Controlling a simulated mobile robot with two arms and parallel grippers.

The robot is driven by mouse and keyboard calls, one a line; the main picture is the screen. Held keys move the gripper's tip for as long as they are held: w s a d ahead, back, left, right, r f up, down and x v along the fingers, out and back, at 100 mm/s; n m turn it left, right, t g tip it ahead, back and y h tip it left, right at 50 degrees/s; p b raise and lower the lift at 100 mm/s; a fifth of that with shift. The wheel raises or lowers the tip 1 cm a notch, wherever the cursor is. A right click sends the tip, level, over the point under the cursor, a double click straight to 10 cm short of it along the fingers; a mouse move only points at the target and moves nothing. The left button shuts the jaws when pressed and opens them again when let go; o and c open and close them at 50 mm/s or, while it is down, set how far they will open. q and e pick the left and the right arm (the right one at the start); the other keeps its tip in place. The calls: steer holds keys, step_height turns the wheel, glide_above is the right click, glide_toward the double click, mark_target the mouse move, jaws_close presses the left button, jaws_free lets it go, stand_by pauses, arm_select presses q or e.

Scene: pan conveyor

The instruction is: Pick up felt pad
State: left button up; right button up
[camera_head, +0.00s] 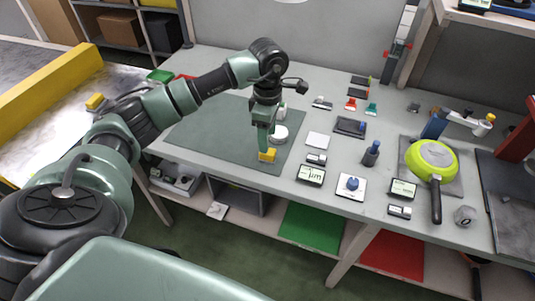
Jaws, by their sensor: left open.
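A thin, flat whitish square (318,141) lies on the grey bench, just right of the dark green mat (215,130). It looks like the felt pad, but the material is too small to tell. My left gripper (267,154) points down over the right part of the mat, left of and a little nearer than the square. It is open and apart from the square. Yellow shows at its lower end. A round white piece (279,132) is close beside the gripper, partly behind it. My right gripper is not in view.
Small gauges, a dark bottle (371,153) and a blue-knobbed white plate (351,186) stand right of the mat. A lime-green pan (432,155) with a dark handle is farther right. A yellow conveyor rail (50,93) runs at the left. The mat's left part is clear.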

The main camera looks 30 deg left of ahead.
mark_target(268, 155)
arm_select(q)
steer(key=f, duration=0.2)
steer(key=f+p, duration=0.1)
steer(key=f, duration=0.1)
steer(key=f+p, duration=0.1)
steer(key=f, duration=0.1)
steer(key=shift+a+f, duration=0.2)
steer(key=shift+a, duration=0.05)
steer(key=shift+f, duration=0.25)
jaws_close()
